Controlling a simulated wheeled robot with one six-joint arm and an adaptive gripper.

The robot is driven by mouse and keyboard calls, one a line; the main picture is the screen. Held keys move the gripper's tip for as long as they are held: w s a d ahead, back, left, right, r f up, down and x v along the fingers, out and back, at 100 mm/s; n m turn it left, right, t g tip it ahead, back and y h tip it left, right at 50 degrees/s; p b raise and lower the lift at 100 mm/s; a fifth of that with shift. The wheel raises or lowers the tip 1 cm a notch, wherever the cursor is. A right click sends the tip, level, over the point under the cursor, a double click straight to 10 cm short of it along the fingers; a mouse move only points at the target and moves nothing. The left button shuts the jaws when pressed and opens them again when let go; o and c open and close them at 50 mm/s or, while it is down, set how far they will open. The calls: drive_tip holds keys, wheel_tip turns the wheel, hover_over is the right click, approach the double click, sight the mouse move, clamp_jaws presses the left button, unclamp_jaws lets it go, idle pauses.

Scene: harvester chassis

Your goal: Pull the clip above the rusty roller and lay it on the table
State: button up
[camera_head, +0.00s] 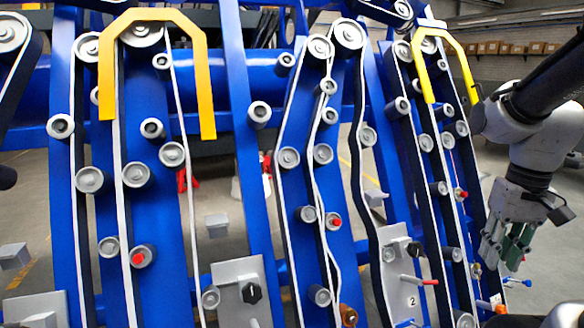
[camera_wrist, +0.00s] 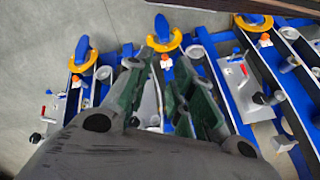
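My gripper (camera_head: 503,258) hangs at the right of the head view, pointing down beside the rightmost blue frame. In the wrist view its fingers (camera_wrist: 172,62) are apart, with nothing held between them. A rusty brown-orange roller (camera_head: 348,315) shows low in the middle of the head view. A blue pin-like piece (camera_head: 517,282) sticks out just below my gripper, near an orange part (camera_head: 499,305). The wrist view shows blue handles, one of them (camera_wrist: 162,28) in a yellow ring (camera_wrist: 162,42) ahead of the fingertips. I cannot tell which piece is the clip. No table is seen.
Blue frames with belts and grey rollers fill the head view. Yellow guards (camera_head: 206,80) (camera_head: 468,70) arch over them. A grey plate (camera_head: 405,275) bears a black knob and a red-tipped lever. Grey floor is open beyond the machine in the wrist view.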

wheel_tip(320, 180, up, 8)
drive_tip(key=s+a+n+t, duration=0.2)
drive_tip(key=t, duration=0.2)
drive_tip(key=shift+s+a+f, duration=0.15)
drive_tip(key=shift+a+f, duration=0.05)
drive_tip(key=shift+a, duration=0.15)
drive_tip(key=shift+o, duration=0.6)
drive_tip(key=shift+a, duration=0.15)
drive_tip(key=n+g, duration=0.3)
drive_tip(key=g, duration=0.1)
hover_over(351, 311)
drive_tip(key=shift+h, duration=0.3)
drive_tip(key=f, duration=4.2)
drive_tip(key=shift+s+f, duration=0.25)
drive_tip(key=shift+f, duration=0.05)
drive_tip(key=shift+w+f+m, duration=0.2)
drive_tip(key=shift+w+m, duration=0.05)
drive_tip(key=shift+m, duration=0.05)
wheel_tip(351, 311, down, 7)
drive_tip(key=shift+f, duration=0.2)
